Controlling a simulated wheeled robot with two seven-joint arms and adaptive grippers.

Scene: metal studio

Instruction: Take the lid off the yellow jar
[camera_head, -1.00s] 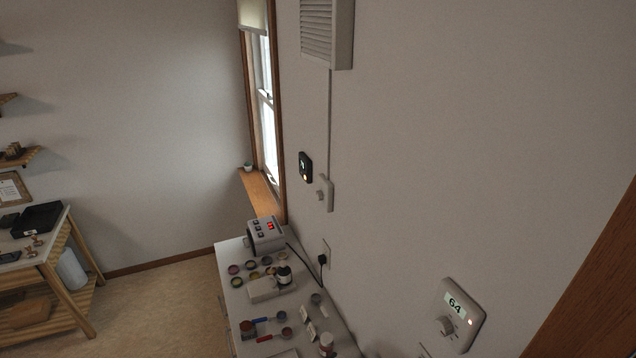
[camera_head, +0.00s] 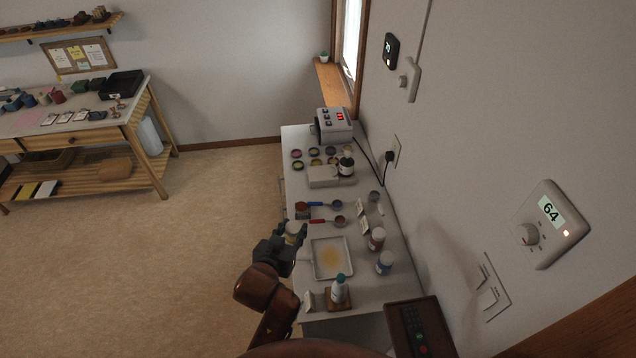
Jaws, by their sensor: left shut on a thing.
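The yellow jar (camera_head: 292,239), small and pale with a whitish top, is at the left edge of the white bench, left of the metal tray. My left gripper (camera_head: 297,232) reaches in from below and is shut on it. The dark fingers hide part of the jar, and it is too small to tell whether they press on its body or its lid. The lid looks to be on the jar. My right gripper is not in view.
A tray (camera_head: 331,275) with yellow powder lies right of the jar. Measuring scoops (camera_head: 339,220) lie behind. A grey device (camera_head: 334,125) stands at the far end.

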